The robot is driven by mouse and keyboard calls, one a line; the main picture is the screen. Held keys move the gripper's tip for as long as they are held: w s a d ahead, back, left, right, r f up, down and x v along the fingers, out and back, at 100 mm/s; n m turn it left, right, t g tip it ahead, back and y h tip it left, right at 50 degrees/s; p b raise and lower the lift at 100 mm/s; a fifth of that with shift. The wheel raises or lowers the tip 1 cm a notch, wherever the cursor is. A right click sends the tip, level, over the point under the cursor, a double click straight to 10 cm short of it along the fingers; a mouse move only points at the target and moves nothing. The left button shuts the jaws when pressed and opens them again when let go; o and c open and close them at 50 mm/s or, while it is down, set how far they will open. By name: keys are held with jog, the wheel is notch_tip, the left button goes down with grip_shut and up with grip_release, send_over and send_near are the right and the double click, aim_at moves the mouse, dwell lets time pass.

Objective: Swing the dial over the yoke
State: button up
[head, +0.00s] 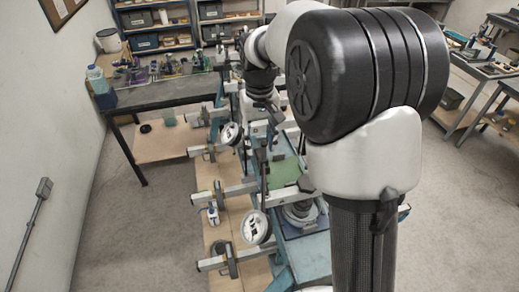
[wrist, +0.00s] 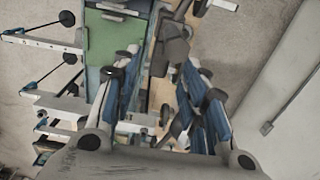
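In the head view a round white dial (head: 256,227) with dark markings sits low on the near lever frame, and a second similar dial (head: 231,133) sits on a farther frame. I cannot tell which one the task means. White beams (head: 226,260) with grey blocks reach left from the frames; I cannot tell which part is the yoke. My gripper (wrist: 158,85) points down over the frames in the wrist view. Its two blue-padded fingers are spread, with a dark grey lever part (wrist: 172,48) showing between and beyond them. I see no contact. In the head view the fingertips are hard to make out.
A dark workbench (head: 165,92) with bottles and small items stands behind at left, shelves (head: 150,25) behind it. A green panel (wrist: 101,38) lies on the blue frame near my fingers. More benches stand at right. The floor at left is clear.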

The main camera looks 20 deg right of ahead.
aim_at(259, 152)
jog(key=shift+f, duration=2)
jog(key=shift+c, duration=0.4)
grip_shut()
